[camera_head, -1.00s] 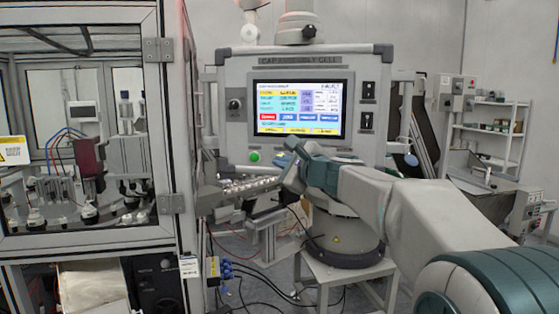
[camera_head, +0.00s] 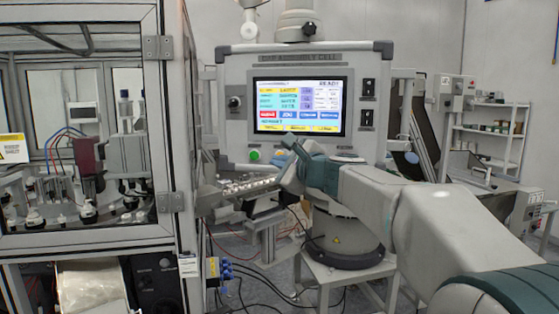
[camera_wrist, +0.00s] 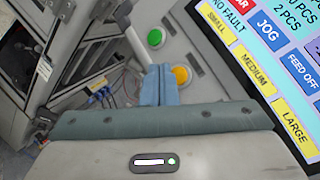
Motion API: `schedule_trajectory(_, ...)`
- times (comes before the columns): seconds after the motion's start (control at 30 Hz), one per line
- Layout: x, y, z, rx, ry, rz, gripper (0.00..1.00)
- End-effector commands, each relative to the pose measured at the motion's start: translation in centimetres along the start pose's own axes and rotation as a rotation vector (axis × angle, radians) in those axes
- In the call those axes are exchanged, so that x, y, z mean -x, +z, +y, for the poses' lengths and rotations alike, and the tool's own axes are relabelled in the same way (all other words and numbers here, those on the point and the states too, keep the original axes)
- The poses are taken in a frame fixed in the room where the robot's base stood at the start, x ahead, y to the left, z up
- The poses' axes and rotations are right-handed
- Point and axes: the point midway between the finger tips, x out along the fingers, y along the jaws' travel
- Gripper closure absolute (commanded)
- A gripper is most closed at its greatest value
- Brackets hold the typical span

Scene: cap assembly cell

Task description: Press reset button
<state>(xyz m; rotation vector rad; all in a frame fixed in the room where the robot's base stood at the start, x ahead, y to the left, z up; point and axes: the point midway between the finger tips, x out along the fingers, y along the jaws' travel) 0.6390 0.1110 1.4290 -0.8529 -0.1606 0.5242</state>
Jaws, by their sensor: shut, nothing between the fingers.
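The control panel (camera_head: 237,132) stands in the middle of the head view with its lit screen (camera_head: 300,108). A green button (camera_head: 254,155) sits below the screen at the left; it also shows in the wrist view (camera_wrist: 155,38). A yellow button (camera_wrist: 180,75) is next to it in the wrist view, partly behind my fingers; no label on it can be read. My gripper (camera_head: 289,146) is in front of the panel's lower edge. In the wrist view its blue fingers (camera_wrist: 160,84) are shut and empty, just left of the yellow button. I cannot tell whether they touch it.
A glass-walled machine enclosure (camera_head: 173,130) stands at the left. A metal feed track (camera_head: 248,187) lies below the panel, left of my gripper. A round pedestal (camera_head: 343,240) stands beneath my arm. Cables hang near the enclosure's lower corner.

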Motion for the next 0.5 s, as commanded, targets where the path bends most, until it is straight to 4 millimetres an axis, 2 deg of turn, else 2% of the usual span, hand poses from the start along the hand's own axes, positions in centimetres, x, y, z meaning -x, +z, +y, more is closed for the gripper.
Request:
schedule_trajectory(0.3,2.3,1.6,1.8,0.001,-0.001,-0.001,1.0)
schedule_trajectory(0.5,3.2,2.2,2.4,0.0,0.0,0.0,1.0)
